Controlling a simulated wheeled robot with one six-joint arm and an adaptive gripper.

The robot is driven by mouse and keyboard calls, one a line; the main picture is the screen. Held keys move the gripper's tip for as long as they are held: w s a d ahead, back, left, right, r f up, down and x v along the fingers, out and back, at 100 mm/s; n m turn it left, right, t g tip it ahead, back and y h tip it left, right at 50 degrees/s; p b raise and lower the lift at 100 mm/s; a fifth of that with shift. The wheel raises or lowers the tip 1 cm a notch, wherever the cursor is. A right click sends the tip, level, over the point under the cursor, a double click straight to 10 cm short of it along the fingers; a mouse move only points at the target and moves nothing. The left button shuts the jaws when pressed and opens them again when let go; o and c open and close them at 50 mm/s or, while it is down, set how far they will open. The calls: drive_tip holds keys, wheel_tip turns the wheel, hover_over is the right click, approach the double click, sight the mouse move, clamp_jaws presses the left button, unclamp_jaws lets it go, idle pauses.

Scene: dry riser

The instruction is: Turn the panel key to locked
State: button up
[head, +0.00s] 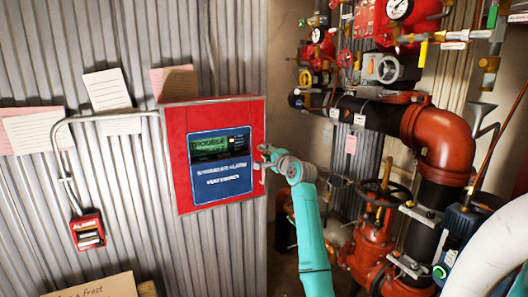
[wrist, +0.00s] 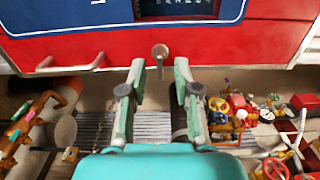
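The red alarm panel (head: 222,150) hangs on the corrugated wall, with a blue face and a small lit display. In the wrist view, the panel's red edge (wrist: 110,53) spans the top. A small metal key (wrist: 160,65) stands in a round lock on that edge. My gripper (wrist: 159,76) is open, its two fingertips on either side of the key in the picture with gaps on both sides. I see no contact. In the head view, my gripper (head: 265,155) is at the panel's right edge, and I cannot make out the key there.
Red and black riser pipes (head: 440,145) with valves and gauges fill the right side. A handwheel valve (head: 380,195) stands low behind my arm. A small red alarm box (head: 87,231) is on the wall at left. Paper notes (head: 107,90) hang left of the panel.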

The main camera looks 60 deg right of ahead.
drive_tip(key=shift+x, duration=1.15)
clamp_jaws()
